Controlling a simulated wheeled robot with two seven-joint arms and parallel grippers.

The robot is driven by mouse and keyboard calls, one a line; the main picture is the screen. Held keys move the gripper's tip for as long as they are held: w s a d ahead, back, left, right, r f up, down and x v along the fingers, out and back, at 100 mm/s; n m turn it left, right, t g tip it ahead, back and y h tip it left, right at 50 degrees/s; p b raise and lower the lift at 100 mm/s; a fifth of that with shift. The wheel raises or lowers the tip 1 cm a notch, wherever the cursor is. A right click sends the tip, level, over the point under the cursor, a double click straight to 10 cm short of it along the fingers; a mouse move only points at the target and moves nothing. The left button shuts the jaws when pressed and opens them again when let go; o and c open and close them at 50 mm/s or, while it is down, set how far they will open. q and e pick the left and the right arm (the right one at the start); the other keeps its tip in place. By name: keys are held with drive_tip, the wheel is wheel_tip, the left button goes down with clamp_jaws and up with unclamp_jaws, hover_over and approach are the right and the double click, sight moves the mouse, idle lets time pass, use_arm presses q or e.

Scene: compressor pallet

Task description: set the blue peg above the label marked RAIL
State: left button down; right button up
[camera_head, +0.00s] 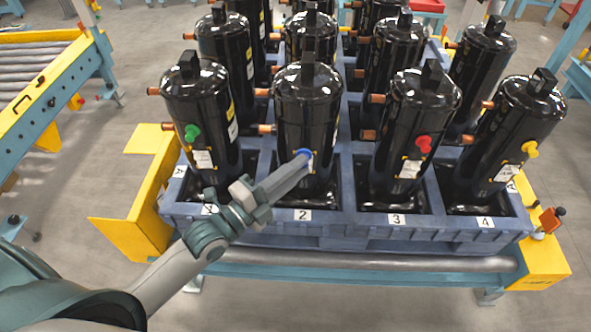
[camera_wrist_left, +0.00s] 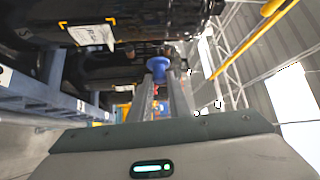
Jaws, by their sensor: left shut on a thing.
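The blue peg (camera_head: 303,154) is at the front of the second black compressor (camera_head: 308,110) from the left in the front row. My left gripper (camera_head: 300,164) is shut on the blue peg, which also shows between its fingers in the left wrist view (camera_wrist_left: 158,66). A white label (camera_head: 310,163) sits beside the peg on that compressor, partly hidden by the gripper. The wrist view shows a label with yellow corner marks (camera_wrist_left: 90,35). I cannot read RAIL on any label. My right gripper is not in view.
A green peg (camera_head: 192,132), a red peg (camera_head: 423,143) and a yellow peg (camera_head: 530,149) are on the neighbouring compressors, above their labels. The compressors stand close together in a blue pallet (camera_head: 348,226). A roller conveyor (camera_head: 40,75) is at the left.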

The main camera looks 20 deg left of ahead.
use_arm(q)
drive_tip(key=shift+w+a+b, duration=0.1)
drive_tip(key=shift+w+a, duration=0.15)
drive_tip(key=shift+w, duration=0.6)
drive_tip(key=shift+w+a+b, duration=0.1)
drive_tip(key=shift+w+a, duration=0.15)
drive_tip(key=shift+w, duration=0.6)
drive_tip(key=shift+w+a+b, duration=0.1)
drive_tip(key=shift+w+a, duration=0.15)
drive_tip(key=shift+w, duration=0.6)
drive_tip(key=shift+p, duration=0.3)
idle(0.4)
idle(0.3)
drive_tip(key=shift+w+a, duration=0.15)
drive_tip(key=shift+w, duration=0.5)
idle(0.6)
drive_tip(key=c, duration=1.6)
unclamp_jaws()
drive_tip(key=shift+o, duration=0.2)
drive_tip(key=shift+s+a+f, duration=0.1)
